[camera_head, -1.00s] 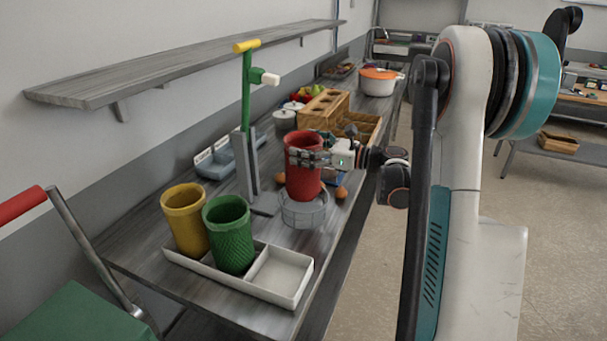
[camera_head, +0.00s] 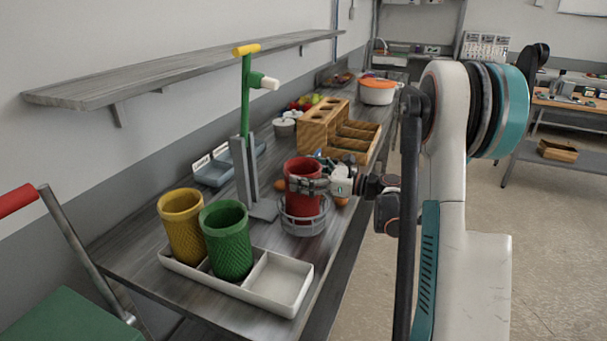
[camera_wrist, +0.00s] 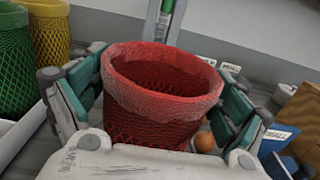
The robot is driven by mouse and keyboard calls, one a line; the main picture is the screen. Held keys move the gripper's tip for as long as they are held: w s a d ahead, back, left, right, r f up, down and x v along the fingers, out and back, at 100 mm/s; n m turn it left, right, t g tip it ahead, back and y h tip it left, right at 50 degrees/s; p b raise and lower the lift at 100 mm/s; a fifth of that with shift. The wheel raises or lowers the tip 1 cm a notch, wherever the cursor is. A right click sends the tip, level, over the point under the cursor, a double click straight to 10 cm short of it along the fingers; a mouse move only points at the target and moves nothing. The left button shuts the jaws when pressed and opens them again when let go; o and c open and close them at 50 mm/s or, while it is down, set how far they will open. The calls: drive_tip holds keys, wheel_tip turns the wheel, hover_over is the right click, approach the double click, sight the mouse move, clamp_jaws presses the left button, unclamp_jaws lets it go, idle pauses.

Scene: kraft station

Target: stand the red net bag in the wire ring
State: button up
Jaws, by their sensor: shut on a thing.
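The red net bag (camera_head: 303,185) is upright, its lower part inside the wire ring (camera_head: 303,222) on the bench. In the wrist view the bag (camera_wrist: 160,95) shows its open rim and mesh side, between the fingers. My gripper (camera_head: 309,184) is shut on the bag around its upper part, from the right. The bag's base is hidden, so I cannot tell whether it touches the bottom of the ring. The ring is not visible in the wrist view.
A white divided tray (camera_head: 283,283) holds a yellow net bag (camera_head: 182,226) and a green net bag (camera_head: 228,242); its right compartment is empty. A green post with a yellow top (camera_head: 246,95) stands behind the ring. A wooden rack (camera_head: 322,128) stands farther back. Small orange-brown balls lie near the ring.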

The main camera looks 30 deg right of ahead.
drive_tip(key=shift+f, duration=0.2)
drive_tip(key=o, duration=0.9)
drive_tip(key=shift+r+p, duration=0.4)
drive_tip(key=shift+r, duration=0.1)
drive_tip(key=p+v, duration=0.1)
drive_tip(key=v, duration=0.5)
drive_tip(key=p+v, duration=0.1)
drive_tip(key=v, duration=0.5)
drive_tip(key=shift+f, duration=0.2)
